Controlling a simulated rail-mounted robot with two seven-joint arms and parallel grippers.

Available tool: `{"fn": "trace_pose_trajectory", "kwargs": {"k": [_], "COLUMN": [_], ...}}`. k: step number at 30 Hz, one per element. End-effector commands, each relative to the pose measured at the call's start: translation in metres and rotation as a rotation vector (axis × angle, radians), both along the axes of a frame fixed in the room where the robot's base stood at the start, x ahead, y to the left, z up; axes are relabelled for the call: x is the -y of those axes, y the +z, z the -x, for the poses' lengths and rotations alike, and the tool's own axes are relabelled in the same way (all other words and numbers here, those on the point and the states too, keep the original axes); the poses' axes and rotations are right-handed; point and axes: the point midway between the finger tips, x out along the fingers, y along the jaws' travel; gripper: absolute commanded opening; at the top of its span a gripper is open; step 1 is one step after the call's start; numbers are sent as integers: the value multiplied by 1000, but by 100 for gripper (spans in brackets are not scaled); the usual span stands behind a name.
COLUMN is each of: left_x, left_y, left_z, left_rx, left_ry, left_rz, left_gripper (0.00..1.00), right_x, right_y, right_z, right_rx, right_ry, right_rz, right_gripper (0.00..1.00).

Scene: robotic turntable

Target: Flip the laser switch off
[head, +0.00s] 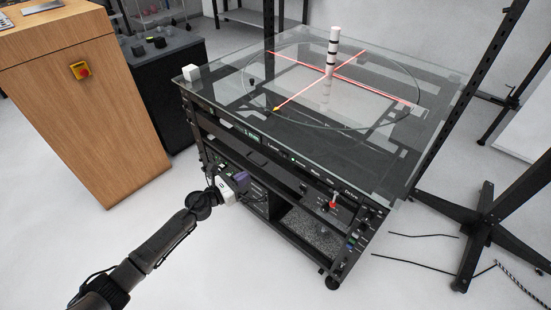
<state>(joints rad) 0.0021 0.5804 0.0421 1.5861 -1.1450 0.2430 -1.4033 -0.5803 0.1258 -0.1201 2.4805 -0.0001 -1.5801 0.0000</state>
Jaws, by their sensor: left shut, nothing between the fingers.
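The turntable unit is a black rack cart with a glass top (420,88). Red laser lines (300,92) cross on the glass, so the laser is lit. The front control panel (285,155) carries small white labels, one of which seems to read "Laser", and a small green light; the laser switch itself is too small to make out surely. My left gripper (241,182) is shut and empty, in front of the cart's left front, below the labelled panel. A purple part shows at its tip. I cannot tell whether it touches the cart. My right gripper is out of view.
A red-tipped control (333,204) sticks out at the panel's right. A wooden cabinet (95,130) stands left and a black stand (485,220) right.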

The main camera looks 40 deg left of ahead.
Motion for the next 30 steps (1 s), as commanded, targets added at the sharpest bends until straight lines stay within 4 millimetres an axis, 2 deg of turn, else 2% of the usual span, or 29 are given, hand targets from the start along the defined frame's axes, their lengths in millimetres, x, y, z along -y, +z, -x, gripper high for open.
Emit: {"fn": "trace_pose_trajectory", "kwargs": {"k": [11,18,30], "left_x": [0,3,6], "left_y": [0,0,-1], "left_z": [0,-13,-4], "left_rx": [2,2,0], "left_ry": [0,0,-9], "left_rz": [-10,-9,-8], "left_gripper": [0,0,0], "right_x": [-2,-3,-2], "right_y": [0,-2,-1], "right_z": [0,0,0], "right_rx": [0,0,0], "right_ry": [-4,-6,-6], "right_rz": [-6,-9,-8], "right_gripper": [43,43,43]}}
